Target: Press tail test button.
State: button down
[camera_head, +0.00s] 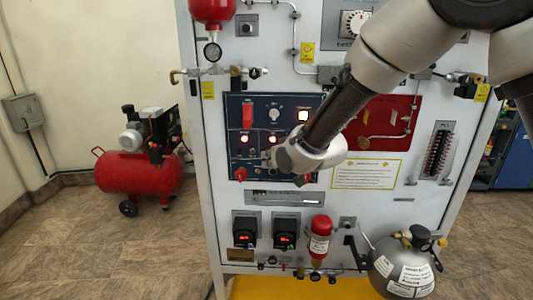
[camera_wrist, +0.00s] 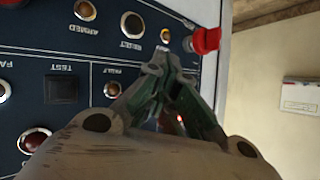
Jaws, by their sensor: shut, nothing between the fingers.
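The blue control panel (camera_head: 263,113) is on the front of the white trainer cabinet (camera_head: 208,120). In the wrist view the panel (camera_wrist: 75,45) appears upside down. A dark square button (camera_wrist: 62,90) beside a label reading TEST lies left of my gripper (camera_wrist: 168,68). I cannot read whether it is marked tail. My gripper is shut and empty, with its fingertips close in front of the panel's lower part. Whether they touch the panel is unclear. In the head view my gripper (camera_head: 268,160) and wrist cover the panel's lower right, and the square button cannot be made out.
A red knob (camera_wrist: 206,40) sticks out near the fingertips; it also shows in the head view (camera_head: 240,174). Round indicators surround the square button. A red panel (camera_head: 395,115) is to the right. A red compressor (camera_head: 140,172) stands on the floor at left.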

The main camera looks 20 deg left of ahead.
jog(key=shift+s+d, duration=0.15)
jog(key=shift+s, duration=0.6)
jog(key=shift+s, duration=0.15)
jog(key=s, duration=0.2)
jog(key=s+d, duration=0.1)
jog(key=s, duration=0.1)
jog(key=shift+s+d, duration=0.1)
jog(key=shift+s, duration=0.2)
dwell(0.5)
